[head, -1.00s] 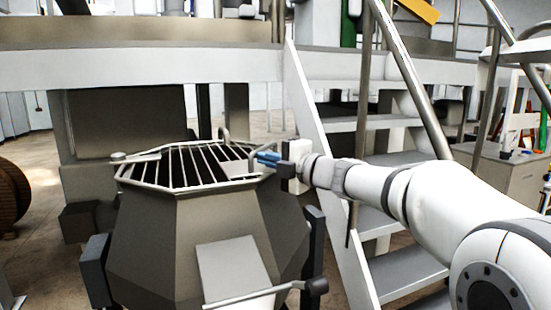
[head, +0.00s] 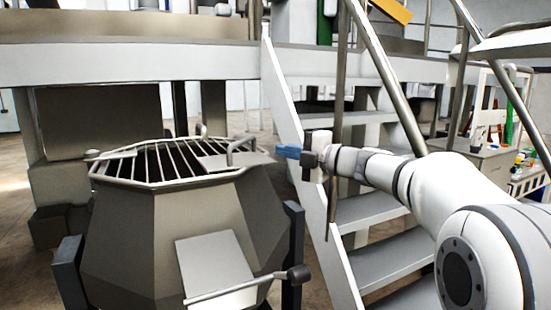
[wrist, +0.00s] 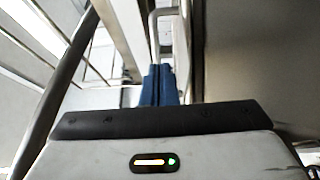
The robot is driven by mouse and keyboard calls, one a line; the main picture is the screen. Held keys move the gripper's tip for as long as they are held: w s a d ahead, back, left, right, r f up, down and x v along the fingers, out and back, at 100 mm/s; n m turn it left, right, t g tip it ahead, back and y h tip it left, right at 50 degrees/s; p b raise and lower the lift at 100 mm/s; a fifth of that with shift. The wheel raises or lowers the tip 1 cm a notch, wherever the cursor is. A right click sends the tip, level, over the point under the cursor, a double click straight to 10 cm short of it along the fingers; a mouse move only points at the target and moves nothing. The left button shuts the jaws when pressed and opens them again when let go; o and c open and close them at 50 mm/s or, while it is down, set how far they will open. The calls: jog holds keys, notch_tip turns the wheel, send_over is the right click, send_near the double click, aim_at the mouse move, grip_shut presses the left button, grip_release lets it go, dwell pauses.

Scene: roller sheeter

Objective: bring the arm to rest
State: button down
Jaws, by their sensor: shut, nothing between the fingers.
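My gripper (head: 285,151) is in the middle of the head view, to the right of the hopper's grated top and apart from it. Its blue fingers are together with nothing between them. The fingers also show in the wrist view (wrist: 159,86), pointing away from the camera. My white arm reaches in from the right, bent, in front of the stairs. The grey hopper (head: 135,235) stands at the lower left with a barred grate (head: 175,165) on top.
White metal stairs (head: 370,212) with steel handrails (head: 385,75) stand directly behind my arm. A raised platform (head: 130,66) spans the back. A bench (head: 480,160) with small coloured items is at the right. A lever with a dark knob (head: 299,273) sticks out from the hopper's front.

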jog(key=s+d+f+m+t+h, duration=0.2)
jog(key=d+f+m+t+h, duration=0.1)
jog(key=d+m+h, duration=0.5)
jog(key=s+d+f+m+t+h, duration=0.1)
jog(key=d+f+m+t+h, duration=0.25)
jog(key=d+m+h, duration=0.4)
jog(key=s+d+f+m+g+h, duration=0.2)
jog(key=s+d+f+m+g, duration=0.2)
jog(key=s+f+m, duration=0.4)
jog(key=s+f+m+g+y, duration=0.1)
jog(key=s+f+m+g, duration=0.2)
jog(key=s+f, duration=0.5)
jog(key=s+a+f+m+g, duration=0.1)
jog(key=s+f+m+g, duration=0.2)
jog(key=s, duration=1.1)
notch_tip(320, 180, down, 5)
jog(key=g, duration=0.3)
jog(key=shift+s+a+y, duration=0.15)
jog(key=shift+s+y, duration=0.2)
jog(key=c, duration=2.2)
grip_release()
jog(key=shift+r, duration=0.1)
